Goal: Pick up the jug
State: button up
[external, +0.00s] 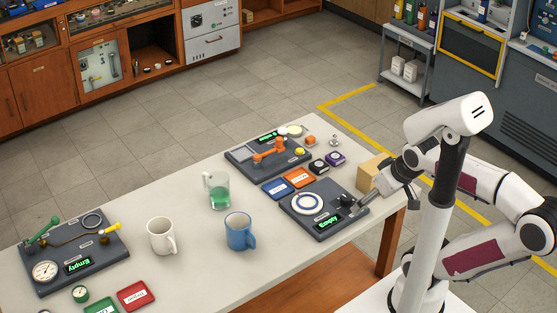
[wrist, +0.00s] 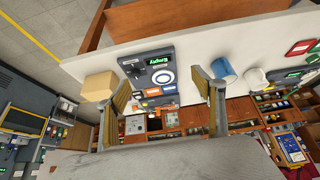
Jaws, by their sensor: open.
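A clear glass jug (external: 218,190) with green liquid low in it stands upright on the pale table (external: 200,285), behind and between a white mug (external: 162,236) and a blue mug (external: 238,232). I take this glass vessel to be the jug; I cannot make it out in the wrist view. My gripper (external: 372,197) is at the table's right end, well to the right of the jug and apart from it. In the wrist view my gripper (wrist: 160,80) has its two fingers wide apart with nothing between them.
A grey scale unit (external: 325,210) reading "Empty" lies near my gripper, beside a cardboard box (external: 370,174). A unit with an orange part (external: 267,157) lies behind, and a gauge unit (external: 72,255) at left. Blue (external: 278,188) and orange (external: 299,178) labelled trays lie between.

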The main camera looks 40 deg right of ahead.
jog(key=shift+w, duration=0.1)
jog(key=w+d+r+n+t+h, duration=0.1)
jog(key=w, duration=0.7)
jog(key=w+d+r+t, duration=0.1)
jog(key=w+d+t, duration=0.1)
jog(key=w, duration=0.6)
jog(key=n+t+y, duration=0.3)
jog(key=n+y, duration=0.1)
send_over(228, 182)
jog(key=s+d, duration=0.5)
jog(key=d, duration=0.6)
notch_tip(228, 182, down, 7)
jog(key=a+f+n+y, duration=0.1)
jog(key=a+f+y, duration=0.1)
jog(key=a, duration=0.1)
jog(key=w+a+f+n+y, duration=0.1)
jog(key=a+f, duration=0.2)
jog(key=w+a+f+n+g+y, duration=0.1)
jog(key=a+f+y, duration=0.1)
jog(key=a+f, duration=0.1)
jog(key=shift+w+y, duration=0.2)
jog(key=shift+y, duration=0.1)
jog(key=shift+x, duration=1.3)
